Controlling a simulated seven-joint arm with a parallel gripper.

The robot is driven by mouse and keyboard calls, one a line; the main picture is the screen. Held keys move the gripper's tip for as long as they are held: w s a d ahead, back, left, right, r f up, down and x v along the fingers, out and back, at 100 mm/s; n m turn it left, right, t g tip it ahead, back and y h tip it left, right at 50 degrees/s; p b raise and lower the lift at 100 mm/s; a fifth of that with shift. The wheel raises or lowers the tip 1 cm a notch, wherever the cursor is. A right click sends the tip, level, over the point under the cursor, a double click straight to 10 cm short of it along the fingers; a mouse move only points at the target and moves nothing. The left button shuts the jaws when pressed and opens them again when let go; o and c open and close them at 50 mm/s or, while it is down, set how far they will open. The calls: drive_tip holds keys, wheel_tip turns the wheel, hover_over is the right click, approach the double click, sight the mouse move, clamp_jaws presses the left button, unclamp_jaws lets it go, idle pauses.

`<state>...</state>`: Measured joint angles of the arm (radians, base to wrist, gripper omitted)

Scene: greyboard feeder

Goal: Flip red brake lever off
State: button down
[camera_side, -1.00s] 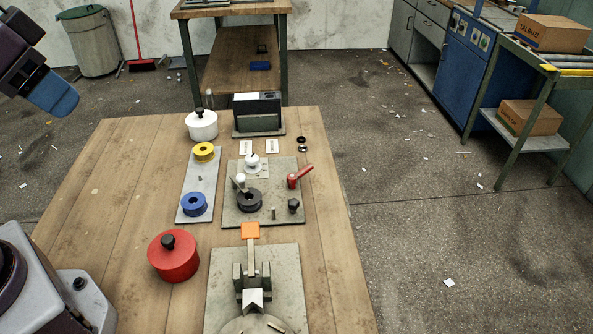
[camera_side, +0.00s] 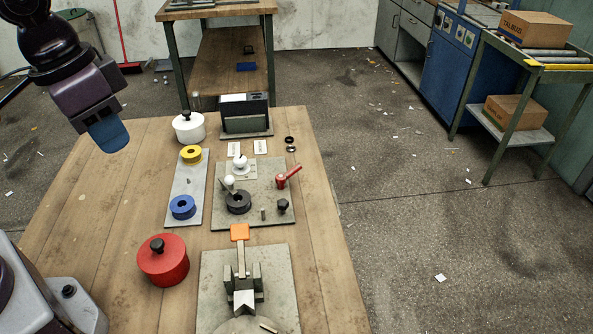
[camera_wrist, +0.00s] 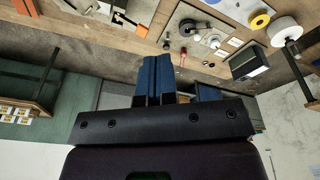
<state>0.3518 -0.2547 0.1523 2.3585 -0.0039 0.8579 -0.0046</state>
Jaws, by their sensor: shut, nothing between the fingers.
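The red brake lever (camera_side: 288,176) stands on the right edge of a grey plate (camera_side: 268,213) on the wooden table. Its handle points up and to the right in the side view. My gripper (camera_side: 112,140) is in the air at the table's far left corner, well away from the lever. Its blue fingers, pressed together and empty, show in the wrist view (camera_wrist: 155,60).
The table's left strip is clear.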

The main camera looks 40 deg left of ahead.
sight(290, 175)
drive_tip(key=w+d+f+m+t+y, duration=0.15)
drive_tip(key=w+d+f+y, duration=0.45)
drive_tip(key=w+f, duration=1)
drive_tip(key=w+d+m+t+h, duration=0.1)
drive_tip(key=w+d+t+h, duration=0.1)
drive_tip(key=w+d, duration=0.3)
drive_tip(key=shift+w+d+r+t+h, duration=0.15)
drive_tip(key=shift+w+t+h, duration=0.35)
drive_tip(key=shift+w, duration=0.7)
drive_tip(key=x, duration=0.9)
drive_tip(key=shift+w+a+f, duration=0.15)
drive_tip(key=shift+a+f, duration=0.1)
drive_tip(key=shift+f, duration=0.1)
drive_tip(key=shift+w+a+f, duration=0.15)
drive_tip(key=shift+w+a, duration=0.2)
drive_tip(key=shift+a, duration=0.15)
drive_tip(key=shift+w+a+f, duration=0.15)
drive_tip(key=shift+w+a, duration=0.15)
drive_tip(key=shift+a, duration=0.25)
drive_tip(key=shift+w+a+f, duration=0.15)
drive_tip(key=shift+w+a, duration=0.25)
drive_tip(key=shift+a, duration=0.25)
